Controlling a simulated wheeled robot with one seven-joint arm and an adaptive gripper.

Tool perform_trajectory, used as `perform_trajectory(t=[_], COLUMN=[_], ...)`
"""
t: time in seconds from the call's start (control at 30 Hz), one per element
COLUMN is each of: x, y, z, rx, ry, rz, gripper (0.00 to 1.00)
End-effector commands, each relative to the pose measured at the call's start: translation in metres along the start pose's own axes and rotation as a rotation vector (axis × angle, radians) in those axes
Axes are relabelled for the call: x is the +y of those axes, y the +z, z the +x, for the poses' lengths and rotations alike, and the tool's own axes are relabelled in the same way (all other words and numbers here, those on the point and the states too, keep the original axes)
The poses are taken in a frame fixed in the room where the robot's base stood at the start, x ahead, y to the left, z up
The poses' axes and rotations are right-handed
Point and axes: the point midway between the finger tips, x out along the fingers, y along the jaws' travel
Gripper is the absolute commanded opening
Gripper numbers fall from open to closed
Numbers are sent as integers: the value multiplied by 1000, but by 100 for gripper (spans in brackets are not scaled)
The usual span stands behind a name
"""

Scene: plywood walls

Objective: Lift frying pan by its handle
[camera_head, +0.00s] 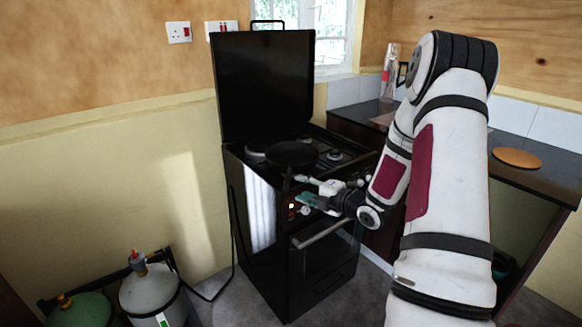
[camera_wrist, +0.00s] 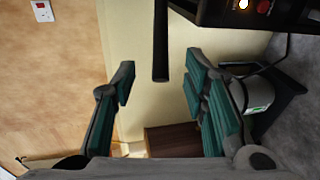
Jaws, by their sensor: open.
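The dark frying pan (camera_head: 292,153) sits on the front of the black cooker's hob. Its handle (camera_head: 287,180) points toward the front edge and sticks out past it. In the wrist view, the dark handle (camera_wrist: 160,40) comes down from the top edge, and its end shows between the two finger pads; the pan's body is out of that view. My gripper (camera_head: 300,189) is in front of the cooker, close to the handle. Its green-padded fingers also show in the wrist view (camera_wrist: 159,78), spread open, with gaps on both sides of the handle. No contact shows.
The black cooker (camera_head: 315,265) has a raised lid (camera_head: 265,85) behind the hob. A dark counter (camera_head: 545,180) with a round orange board (camera_head: 517,158) is at right. Gas cylinders (camera_head: 150,293) stand at lower left. Floor left of the cooker is partly free.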

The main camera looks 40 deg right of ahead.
Motion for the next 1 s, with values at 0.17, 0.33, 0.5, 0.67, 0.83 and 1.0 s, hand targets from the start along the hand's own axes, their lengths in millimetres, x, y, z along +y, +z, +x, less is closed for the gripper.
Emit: perform_trajectory(t=[0.17, 0.33, 0.5, 0.67, 0.83, 1.0], x=[0, -1, -2, -1, -1, -1], y=[-1, -4, -3, -3, -3, -3], z=[12, 37, 53, 55, 55, 55], rx=[-1, 1, -2, -2, -2, -2], ry=[-1, 0, -1, -1, -1, -1], rz=[1, 1, 1, 1, 1, 1], gripper=[40, 40, 40, 40, 24, 0])
